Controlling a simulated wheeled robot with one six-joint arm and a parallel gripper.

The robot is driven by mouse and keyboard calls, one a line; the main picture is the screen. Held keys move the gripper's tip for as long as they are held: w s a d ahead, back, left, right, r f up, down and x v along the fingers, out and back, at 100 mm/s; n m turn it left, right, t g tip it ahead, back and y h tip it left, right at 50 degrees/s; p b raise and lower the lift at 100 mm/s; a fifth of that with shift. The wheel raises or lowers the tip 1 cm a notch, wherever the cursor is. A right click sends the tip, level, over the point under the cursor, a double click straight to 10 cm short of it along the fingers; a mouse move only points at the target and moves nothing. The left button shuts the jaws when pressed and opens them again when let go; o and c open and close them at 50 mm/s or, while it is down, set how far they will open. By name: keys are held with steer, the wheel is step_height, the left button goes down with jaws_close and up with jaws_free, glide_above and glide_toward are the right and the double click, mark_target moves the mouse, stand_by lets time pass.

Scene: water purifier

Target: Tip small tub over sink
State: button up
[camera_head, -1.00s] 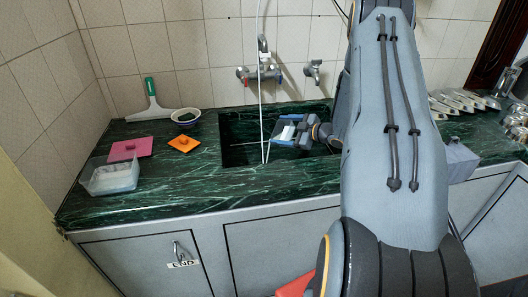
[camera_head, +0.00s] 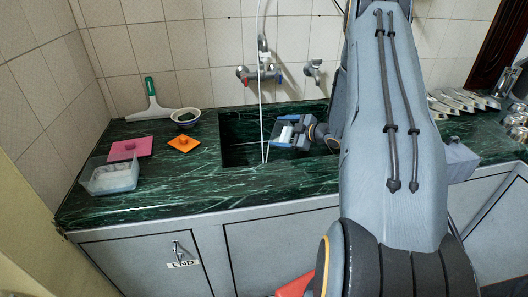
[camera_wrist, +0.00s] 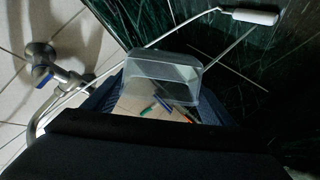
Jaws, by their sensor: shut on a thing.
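My gripper (camera_head: 291,131) is over the sink (camera_head: 238,156) and shut on the small tub (camera_wrist: 165,75). The tub is clear plastic and sits between the blue finger pads in the wrist view. It looks tilted, with its open side turned away from the wrist camera, but I cannot tell how far. In the camera_head view the gripper and arm hide most of it. Small green, blue and orange marks show by the tub in the wrist view; I cannot tell what they are.
A tap (camera_head: 263,72) and a thin white tube (camera_head: 262,110) stand close left of my gripper. On the left counter are a larger clear tub (camera_head: 110,178), a pink lid (camera_head: 130,149), an orange lid (camera_head: 184,144), a bowl (camera_head: 186,116) and a squeegee (camera_head: 150,104). Metal ware (camera_head: 460,101) stands right.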

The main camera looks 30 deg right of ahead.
steer(key=shift+a+r+n+h, duration=0.3)
steer(key=shift+a+n+h, duration=0.05)
steer(key=shift+n+h, duration=0.15)
stand_by(0.8)
steer(key=shift+a+f+n+g+h+b, duration=0.35)
steer(key=shift+f+n+h+b, duration=0.15)
steer(key=shift+b, duration=0.15)
stand_by(0.8)
steer(key=shift+a+r+n+h+b, duration=0.25)
steer(key=shift+a+n+h+b, duration=0.2)
steer(key=shift+n+h+b, duration=0.1)
stand_by(0.8)
steer(key=shift+a+n+h+b, duration=0.25)
steer(key=shift+a+b, duration=0.15)
steer(key=shift+a, duration=0.15)
steer(key=shift+d, duration=0.1)
